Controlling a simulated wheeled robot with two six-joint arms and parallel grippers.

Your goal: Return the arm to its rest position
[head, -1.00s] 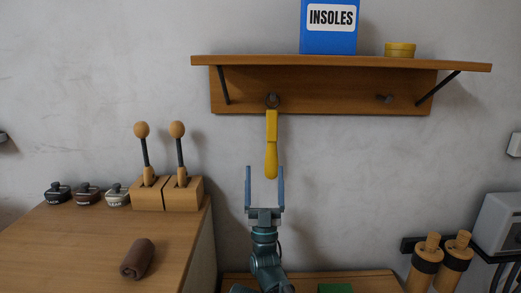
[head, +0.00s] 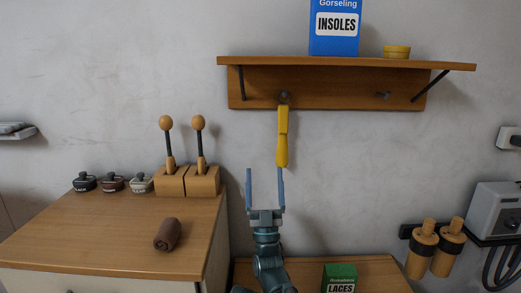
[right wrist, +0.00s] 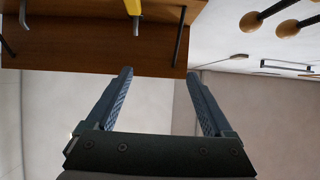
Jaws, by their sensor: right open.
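My right gripper (head: 265,190) is raised in front of the wall, its two blue-grey fingers apart and pointing up. It is open, and nothing is between the fingers. In the right wrist view the open fingers (right wrist: 158,95) also show with an empty gap. A yellow shoehorn-like tool (head: 282,135) hangs from a peg under the wooden shelf, above and just right of the gripper in the head view. Its yellow end also shows at the top of the right wrist view (right wrist: 133,8). My left gripper is not in view.
The wall shelf (head: 330,62) holds a blue INSOLES box (head: 334,28) and a yellow tin (head: 397,52). A wooden cabinet (head: 100,235) at left carries several small jars, two knobbed sticks in blocks and a rolled brown cloth (head: 167,234). A green LACES box (head: 340,279) stands low. Wooden-handled tools (head: 434,248) hang at right.

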